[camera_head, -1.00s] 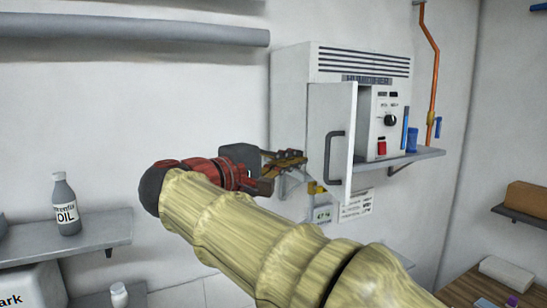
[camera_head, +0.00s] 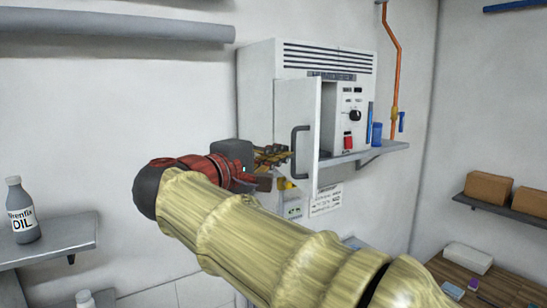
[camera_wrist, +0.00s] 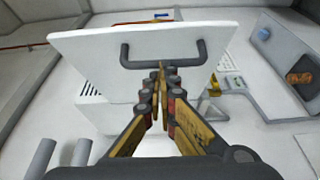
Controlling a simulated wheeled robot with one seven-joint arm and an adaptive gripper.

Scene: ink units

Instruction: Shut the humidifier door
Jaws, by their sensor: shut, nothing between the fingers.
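The humidifier (camera_head: 310,75) is a white wall unit with dark vent slots on top and a control face at the right. Its white door (camera_head: 297,105) stands open, swung out to the left of the control face, with a dark bar handle (camera_head: 295,152). In the wrist view the door panel (camera_wrist: 85,48) lies across the upper middle, its handle (camera_wrist: 125,58) just beyond the fingertips. My gripper (camera_head: 285,154) is shut and empty, at the door's left side near the handle. In the wrist view my gripper (camera_wrist: 162,68) points at the handle's middle; contact cannot be told.
A shelf (camera_head: 370,152) under the humidifier holds blue containers (camera_head: 376,134). An orange pipe (camera_head: 397,70) runs down the wall at right. A shelf with an oil bottle (camera_head: 22,215) is at left. Brown boxes (camera_head: 488,187) sit on a right shelf.

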